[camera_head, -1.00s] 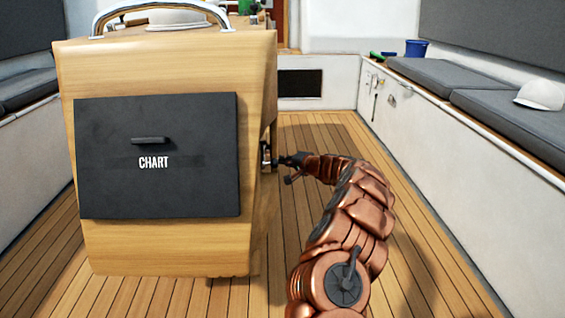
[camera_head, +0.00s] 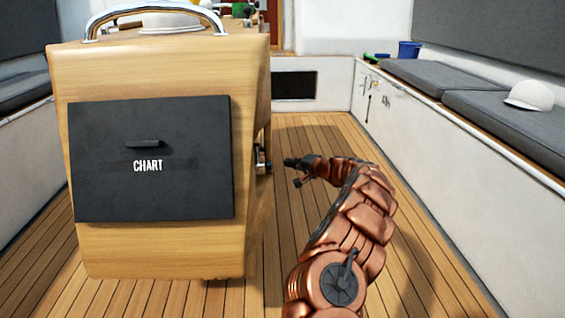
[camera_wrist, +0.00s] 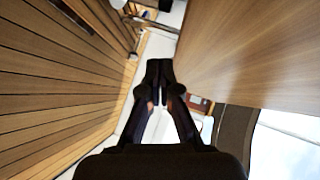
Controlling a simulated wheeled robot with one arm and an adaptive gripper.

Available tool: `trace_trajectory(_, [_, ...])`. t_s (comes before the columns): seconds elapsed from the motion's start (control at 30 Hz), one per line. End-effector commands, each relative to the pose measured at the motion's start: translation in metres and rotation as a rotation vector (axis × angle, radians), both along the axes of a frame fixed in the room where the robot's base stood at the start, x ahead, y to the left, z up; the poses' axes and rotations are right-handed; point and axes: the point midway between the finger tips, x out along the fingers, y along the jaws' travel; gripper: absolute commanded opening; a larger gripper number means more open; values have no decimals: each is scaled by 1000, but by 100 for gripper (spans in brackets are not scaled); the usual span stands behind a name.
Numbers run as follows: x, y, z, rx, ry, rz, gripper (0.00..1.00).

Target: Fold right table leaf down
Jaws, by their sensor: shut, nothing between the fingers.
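The wooden table (camera_head: 160,75) stands at left in the head view, with a black panel (camera_head: 150,195) marked CHART on its near end. A narrow wooden edge along its right side seems to be the right leaf (camera_head: 268,125), hanging down. A small metal fitting (camera_head: 262,161) shows below it. My gripper (camera_head: 288,162) is shut and empty, just right of the fitting with a small gap. In the wrist view, my gripper (camera_wrist: 160,68) points ahead with its fingers together. A broad wooden panel (camera_wrist: 250,50) beside it is the table's side or the leaf; I cannot tell which.
A metal rail (camera_head: 155,15) tops the table.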

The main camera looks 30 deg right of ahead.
Motion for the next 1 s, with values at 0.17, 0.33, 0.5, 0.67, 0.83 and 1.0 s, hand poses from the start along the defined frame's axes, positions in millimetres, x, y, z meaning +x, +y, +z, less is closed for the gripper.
trace_trajectory(0.17, [-23,-12,3,5,0,-7,0])
trace_trajectory(0.33, [-50,-22,5,6,-3,-7,0])
trace_trajectory(0.5, [-68,-29,0,4,0,-5,0])
trace_trajectory(0.67, [-76,-31,-1,2,0,-4,0])
trace_trajectory(0.83, [-78,-32,-1,1,0,-3,0])
trace_trajectory(1.0, [-78,-29,6,7,1,3,0])
